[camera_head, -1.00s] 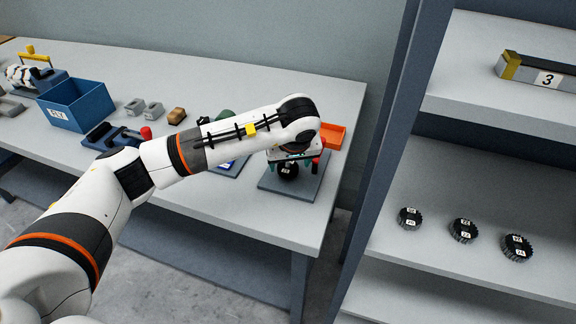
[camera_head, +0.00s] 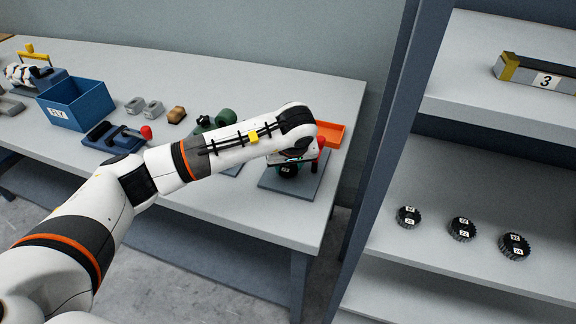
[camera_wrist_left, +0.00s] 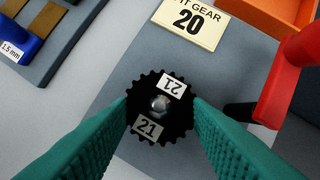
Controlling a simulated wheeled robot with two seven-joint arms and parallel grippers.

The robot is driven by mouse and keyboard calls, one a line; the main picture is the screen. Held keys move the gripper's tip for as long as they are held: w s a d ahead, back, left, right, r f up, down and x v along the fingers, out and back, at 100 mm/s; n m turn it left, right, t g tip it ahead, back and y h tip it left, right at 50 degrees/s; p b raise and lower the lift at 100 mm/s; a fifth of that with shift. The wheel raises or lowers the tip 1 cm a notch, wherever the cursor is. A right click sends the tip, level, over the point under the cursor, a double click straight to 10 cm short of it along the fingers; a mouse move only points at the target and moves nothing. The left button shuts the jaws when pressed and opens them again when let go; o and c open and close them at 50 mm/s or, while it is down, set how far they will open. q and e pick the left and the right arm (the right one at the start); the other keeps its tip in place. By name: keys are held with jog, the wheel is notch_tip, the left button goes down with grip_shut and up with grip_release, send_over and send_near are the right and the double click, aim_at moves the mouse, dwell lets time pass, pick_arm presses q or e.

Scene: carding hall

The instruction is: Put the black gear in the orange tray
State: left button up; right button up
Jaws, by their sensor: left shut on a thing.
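The black gear (camera_wrist_left: 160,107), with white labels reading 21, sits between the green fingers of my left gripper (camera_wrist_left: 161,118) in the left wrist view. The gripper is shut on its toothed rim. A rounded metal end shows at the gear's centre, over a grey plate (camera_wrist_left: 130,75). In the head view the gear (camera_head: 287,170) is partly hidden beneath my left wrist. The orange tray (camera_head: 331,132) stands behind and right of the gripper; its corner also shows in the left wrist view (camera_wrist_left: 262,14). My right gripper is not in view.
A sign reading GEAR 20 (camera_wrist_left: 188,19) lies by the gear. A red part (camera_wrist_left: 296,75) stands close on the right. Several black gears (camera_head: 462,229) lie on the shelf at right. A blue bin (camera_head: 76,104) stands on the table's left. The table's front strip is clear.

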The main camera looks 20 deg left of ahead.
pick_arm(q)
notch_tip(320, 180, up, 9)
jog(key=b, duration=0.2)
notch_tip(320, 180, up, 5)
jog(key=p, duration=0.3)
send_over(289, 168)
jog(key=shift+s, duration=0.1)
dwell(0.4)
